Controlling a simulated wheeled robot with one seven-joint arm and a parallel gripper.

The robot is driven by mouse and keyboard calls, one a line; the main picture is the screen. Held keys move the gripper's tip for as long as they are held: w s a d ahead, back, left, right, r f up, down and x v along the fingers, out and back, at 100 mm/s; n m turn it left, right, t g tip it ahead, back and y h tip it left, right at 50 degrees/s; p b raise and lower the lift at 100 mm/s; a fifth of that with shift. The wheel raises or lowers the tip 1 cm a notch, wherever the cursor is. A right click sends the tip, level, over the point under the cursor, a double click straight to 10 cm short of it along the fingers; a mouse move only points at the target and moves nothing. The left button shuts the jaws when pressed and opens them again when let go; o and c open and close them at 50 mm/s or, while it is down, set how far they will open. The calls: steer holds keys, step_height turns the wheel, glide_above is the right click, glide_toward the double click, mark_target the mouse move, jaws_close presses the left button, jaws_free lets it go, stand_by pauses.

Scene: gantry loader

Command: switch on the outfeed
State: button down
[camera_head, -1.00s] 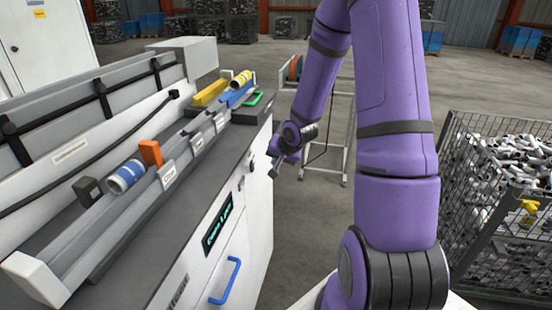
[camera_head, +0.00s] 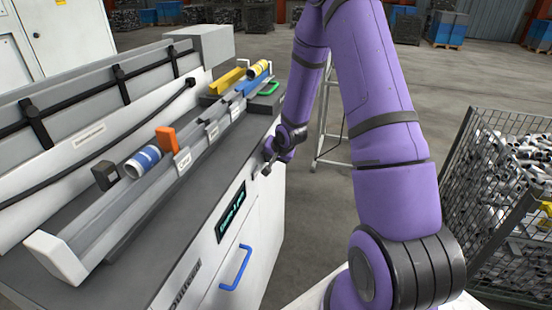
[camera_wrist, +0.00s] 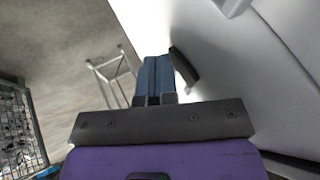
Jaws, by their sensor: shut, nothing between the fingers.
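The white machine's front panel (camera_head: 262,205) faces my gripper (camera_head: 266,165), which is close to its upper part near the far end. In the wrist view my gripper (camera_wrist: 156,62) is shut and empty, its two blue fingers together. A dark, narrow lever-like part (camera_wrist: 183,68) stands out from the pale panel just right of the fingertips; I cannot tell whether they touch. I cannot tell for sure that it is the outfeed switch, and no label on it is readable. In the head view my gripper and wrist hide that patch of panel.
A lit display (camera_head: 231,211) and a blue handle (camera_head: 235,267) are on the machine's front. A rail on top carries a blue-and-white cylinder (camera_head: 142,161) and an orange block (camera_head: 166,139). A mesh crate of parts (camera_head: 500,190) stands at right. A metal stand (camera_head: 335,120) is behind my arm.

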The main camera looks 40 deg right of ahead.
steer(key=shift+w+a+f, duration=0.1)
steer(key=shift+w+a, duration=0.05)
stand_by(0.3)
steer(key=shift+r, duration=0.85)
steer(key=shift+w, duration=0.1)
